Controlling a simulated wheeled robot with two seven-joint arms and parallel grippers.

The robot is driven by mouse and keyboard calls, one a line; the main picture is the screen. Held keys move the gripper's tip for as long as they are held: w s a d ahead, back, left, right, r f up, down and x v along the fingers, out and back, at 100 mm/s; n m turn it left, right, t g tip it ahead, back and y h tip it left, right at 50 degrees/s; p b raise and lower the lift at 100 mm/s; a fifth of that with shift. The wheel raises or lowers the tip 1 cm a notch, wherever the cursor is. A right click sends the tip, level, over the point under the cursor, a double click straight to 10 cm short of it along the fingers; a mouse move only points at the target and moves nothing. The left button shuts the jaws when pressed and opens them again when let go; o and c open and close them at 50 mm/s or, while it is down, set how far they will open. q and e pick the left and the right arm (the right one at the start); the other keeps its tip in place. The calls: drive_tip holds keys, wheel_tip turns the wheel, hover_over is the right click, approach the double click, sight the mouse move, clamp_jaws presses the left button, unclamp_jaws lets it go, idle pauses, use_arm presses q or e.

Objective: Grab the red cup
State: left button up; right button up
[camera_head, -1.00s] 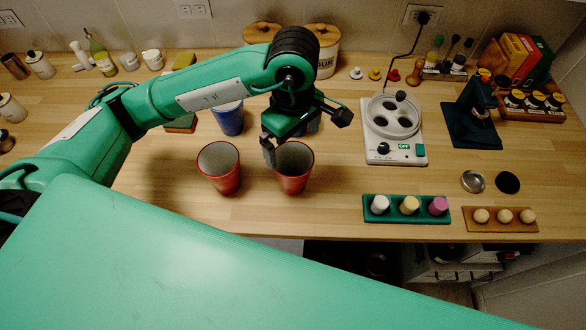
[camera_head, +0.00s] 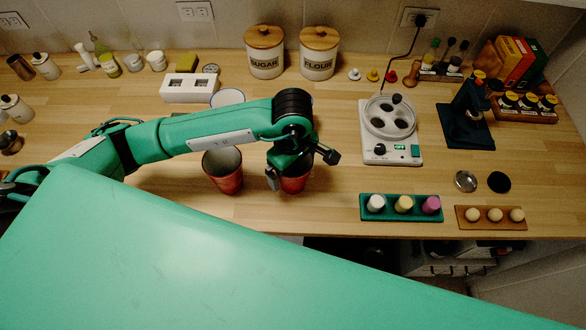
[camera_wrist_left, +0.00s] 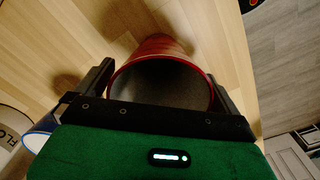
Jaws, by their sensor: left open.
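Two red cups stand upright on the wooden counter in the head view: a left red cup (camera_head: 223,172) and a right red cup (camera_head: 295,180). My left gripper (camera_head: 290,181) is lowered over the right cup and partly hides it. In the left wrist view, a red cup (camera_wrist_left: 165,44) with a dark inside lies between the two open fingers of my left gripper (camera_wrist_left: 163,88), one on each side of its rim. I cannot tell whether the fingers touch it. My right gripper is not in view.
A blue-rimmed cup (camera_head: 228,96) is partly hidden behind my left arm. Sugar (camera_head: 265,61) and flour (camera_head: 317,62) canisters stand at the back.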

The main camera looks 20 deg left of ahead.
use_arm(q)
drive_tip(key=shift+c, duration=0.2)
drive_tip(key=c, duration=0.9)
drive_tip(key=shift+r, duration=0.1)
drive_tip(key=shift+r, duration=0.4)
wheel_tip(320, 180, up, 19)
drive_tip(key=b, duration=0.4)
